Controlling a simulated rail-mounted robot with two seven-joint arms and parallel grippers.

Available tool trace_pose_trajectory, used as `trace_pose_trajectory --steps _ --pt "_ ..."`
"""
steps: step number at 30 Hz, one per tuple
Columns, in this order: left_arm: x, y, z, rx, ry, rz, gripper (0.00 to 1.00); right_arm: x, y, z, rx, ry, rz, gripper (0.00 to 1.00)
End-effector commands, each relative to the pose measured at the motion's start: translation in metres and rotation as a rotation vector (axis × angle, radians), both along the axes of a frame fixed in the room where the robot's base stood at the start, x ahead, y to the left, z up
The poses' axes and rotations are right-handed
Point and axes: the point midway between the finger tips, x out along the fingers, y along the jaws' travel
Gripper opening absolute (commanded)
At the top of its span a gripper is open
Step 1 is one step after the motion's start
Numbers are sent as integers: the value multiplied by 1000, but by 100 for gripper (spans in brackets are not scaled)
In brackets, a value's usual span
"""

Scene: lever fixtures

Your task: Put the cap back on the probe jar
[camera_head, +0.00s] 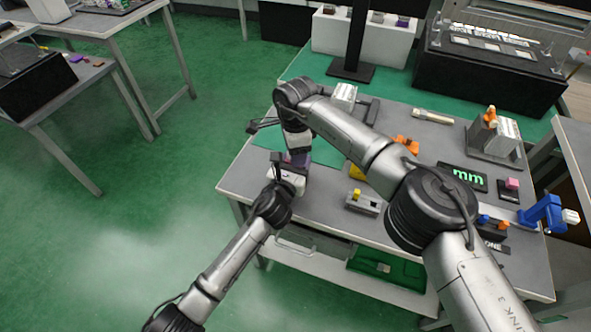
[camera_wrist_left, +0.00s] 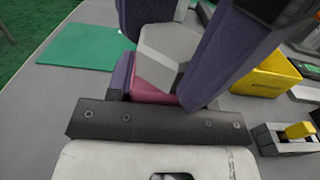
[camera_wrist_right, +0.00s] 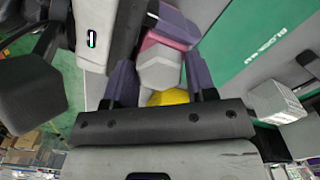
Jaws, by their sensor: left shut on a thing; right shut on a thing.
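My left gripper (camera_head: 290,166) and right gripper (camera_head: 298,155) meet near the left edge of the table, with purple fingers close together. In the left wrist view a magenta piece (camera_wrist_left: 156,82) sits between my left fingers, with a grey hexagonal piece (camera_wrist_left: 165,50) against its far side. The right wrist view shows the grey hexagonal piece (camera_wrist_right: 160,68) between my right fingers and the magenta piece (camera_wrist_right: 163,39) beyond it. Both grippers are shut on these pieces, which look touching or nearly so. I cannot tell which is jar and which is cap; fingers hide the joint.
A yellow block (camera_wrist_left: 265,80) lies close by on the table. Green floor is open at left.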

Motion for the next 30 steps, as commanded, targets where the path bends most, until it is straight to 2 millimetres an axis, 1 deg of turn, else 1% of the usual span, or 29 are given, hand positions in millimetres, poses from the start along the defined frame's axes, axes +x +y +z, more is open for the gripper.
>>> trace_pose_trajectory --steps 3,4,11,12,19,22,26,30 --pt "0 0 0 0 1 0 0 0 0 0 0 0 1 23" --pt "0 0 0 0 1 0 0 0 0 0 0 0 1 53" --pt "0 0 0 0 1 0 0 0 0 0 0 0 2 75" --pt "0 0 0 0 1 0 0 0 0 0 0 0 2 77" --pt "0 0 0 0 1 0 0 0 0 1 0 0 3 77" --pt "0 0 0 0 1 0 0 0 0 5 0 -1 3 77" --pt "0 0 0 0 1 0 0 0 0 16 0 -1 3 77" --pt "0 0 0 0 1 0 0 1 0 33 0 -2 3 77"
